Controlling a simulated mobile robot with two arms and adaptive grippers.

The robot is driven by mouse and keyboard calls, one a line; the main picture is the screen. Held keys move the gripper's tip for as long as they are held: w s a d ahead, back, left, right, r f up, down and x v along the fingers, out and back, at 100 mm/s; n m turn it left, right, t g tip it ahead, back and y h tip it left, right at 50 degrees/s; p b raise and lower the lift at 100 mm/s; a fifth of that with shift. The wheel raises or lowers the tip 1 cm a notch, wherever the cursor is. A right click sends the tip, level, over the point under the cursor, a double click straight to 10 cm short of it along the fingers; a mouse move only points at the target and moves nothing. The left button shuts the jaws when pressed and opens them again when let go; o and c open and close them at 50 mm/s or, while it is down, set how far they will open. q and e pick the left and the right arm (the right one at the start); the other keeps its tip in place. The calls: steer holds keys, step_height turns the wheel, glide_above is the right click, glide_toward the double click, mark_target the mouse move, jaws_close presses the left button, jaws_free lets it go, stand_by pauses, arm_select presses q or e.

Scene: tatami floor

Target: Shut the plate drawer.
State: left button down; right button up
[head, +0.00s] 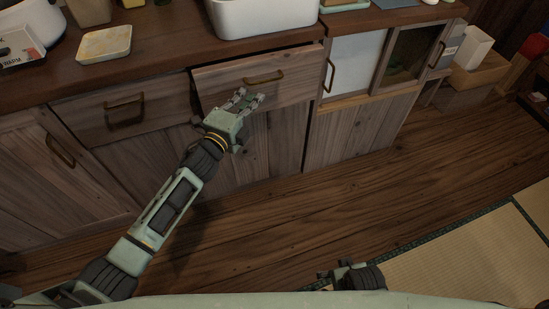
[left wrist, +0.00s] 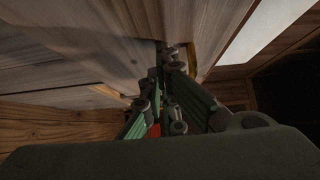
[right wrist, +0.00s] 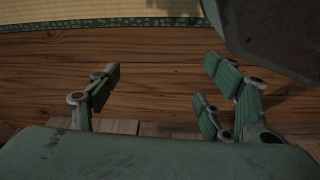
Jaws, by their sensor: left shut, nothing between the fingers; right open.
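The plate drawer (head: 225,80) is the wooden drawer below the white basin, with a brass handle (head: 263,77). Its front stands slightly out from the cabinet, past the drawer on its left. My left gripper (head: 250,97) is shut and empty, at the drawer front just below and left of the handle. In the left wrist view its fingertips (left wrist: 172,50) are beside the brass handle (left wrist: 193,58); I cannot tell if they touch the front.
A white basin (head: 265,18) and a small dish (head: 104,44) stand on the counter (head: 165,45). A second drawer (head: 122,108) is at the left. A low cabinet with a white door panel (head: 355,62) is at the right.

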arm_select(q)
steer(key=w, duration=0.2)
steer(key=w+a, duration=0.1)
steer(key=w, duration=0.1)
steer(key=shift+w+a+r+b, duration=0.1)
steer(key=shift+a+b, duration=0.1)
steer(key=shift+b, duration=0.2)
arm_select(e)
steer(key=r, duration=0.1)
steer(key=w+r, duration=0.1)
steer(key=r, duration=0.1)
steer(key=shift+r, duration=0.2)
steer(key=shift+a, duration=0.1)
